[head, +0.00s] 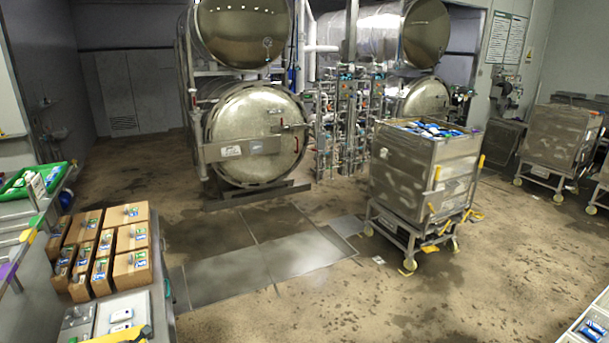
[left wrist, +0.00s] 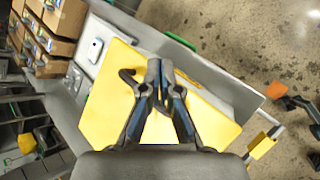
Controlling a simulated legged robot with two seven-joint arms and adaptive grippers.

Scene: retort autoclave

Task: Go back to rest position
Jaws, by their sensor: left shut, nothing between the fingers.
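My left gripper (left wrist: 160,75) shows in the left wrist view with its two dark fingers together and nothing between them. It is over a flat yellow piece (left wrist: 215,115), and I cannot tell how far above it. Neither gripper shows in the head view.
A wheeled steel cart (head: 420,180) of blue packs stands right of centre. Round autoclave doors (head: 255,135) stand at the back. The wet floor (head: 300,300) between is open.

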